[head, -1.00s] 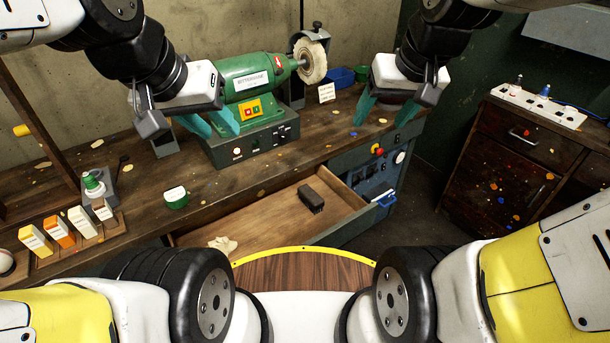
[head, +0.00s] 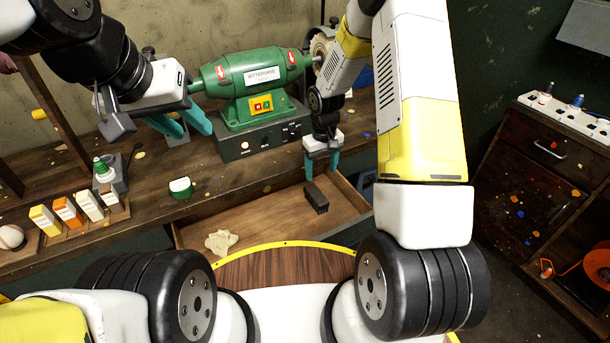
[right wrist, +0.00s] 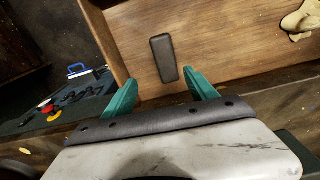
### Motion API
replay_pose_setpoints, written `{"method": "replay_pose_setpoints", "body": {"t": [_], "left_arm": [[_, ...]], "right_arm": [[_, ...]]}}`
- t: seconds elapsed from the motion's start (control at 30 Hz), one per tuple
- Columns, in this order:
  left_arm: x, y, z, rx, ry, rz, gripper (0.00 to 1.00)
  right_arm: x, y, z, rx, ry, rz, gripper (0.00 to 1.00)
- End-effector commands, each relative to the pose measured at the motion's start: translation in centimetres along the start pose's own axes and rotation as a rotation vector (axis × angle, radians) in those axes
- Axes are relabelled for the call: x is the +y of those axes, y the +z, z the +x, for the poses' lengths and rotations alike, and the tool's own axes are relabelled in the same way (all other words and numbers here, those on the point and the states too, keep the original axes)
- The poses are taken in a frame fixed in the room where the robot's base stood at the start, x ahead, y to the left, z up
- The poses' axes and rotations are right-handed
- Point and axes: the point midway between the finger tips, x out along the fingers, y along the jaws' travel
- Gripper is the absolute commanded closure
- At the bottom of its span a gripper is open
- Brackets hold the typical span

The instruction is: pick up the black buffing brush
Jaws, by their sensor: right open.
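The black buffing brush (head: 316,197) lies in the open wooden drawer (head: 262,219), near its right part. In the right wrist view the brush (right wrist: 163,59) lies on the bare drawer floor, ahead of and between the two teal fingertips. My right gripper (head: 321,168) is open and empty, just above and behind the brush; its fingers (right wrist: 160,85) also show in the right wrist view. My left gripper (head: 180,128) shows two teal fingers apart with nothing between them, over the bench left of the green grinder.
The green bench grinder (head: 254,85) stands on the workbench behind the drawer. A dark cabinet (head: 545,180) stands at right.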

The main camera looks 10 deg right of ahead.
Motion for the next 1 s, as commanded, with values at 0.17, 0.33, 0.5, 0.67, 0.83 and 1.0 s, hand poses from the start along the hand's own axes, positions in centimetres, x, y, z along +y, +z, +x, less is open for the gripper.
{"method": "replay_pose_setpoints", "body": {"t": [0.17, 0.33, 0.5, 0.67, 0.83, 1.0], "left_arm": [[0.0, 0.0, 0.0, 0.0, 0.0, 0.0, 0.64], [0.0, 0.0, 0.0, 0.0, 0.0, 0.0, 0.64], [0.0, 0.0, 0.0, 0.0, 0.0, 0.0, 0.64], [0.0, 0.0, 0.0, 0.0, 0.0, 0.0, 0.64], [0.0, 0.0, 0.0, 0.0, 0.0, 0.0, 0.64], [0.0, 0.0, 0.0, 0.0, 0.0, 0.0, 0.64]], "right_arm": [[-0.5, 0.1, 4.1, -0.034, -0.01, -0.025, 0.34], [-0.6, 0.1, 5.8, -0.039, -0.011, -0.03, 0.34], [-0.6, 0.3, 7.7, -0.039, -0.012, -0.029, 0.34], [-0.7, 0.6, 10.0, -0.041, -0.012, -0.03, 0.34], [-0.7, 0.6, 12.0, -0.039, -0.011, -0.029, 0.34], [-0.7, 0.6, 12.4, -0.037, -0.011, -0.03, 0.34]]}}
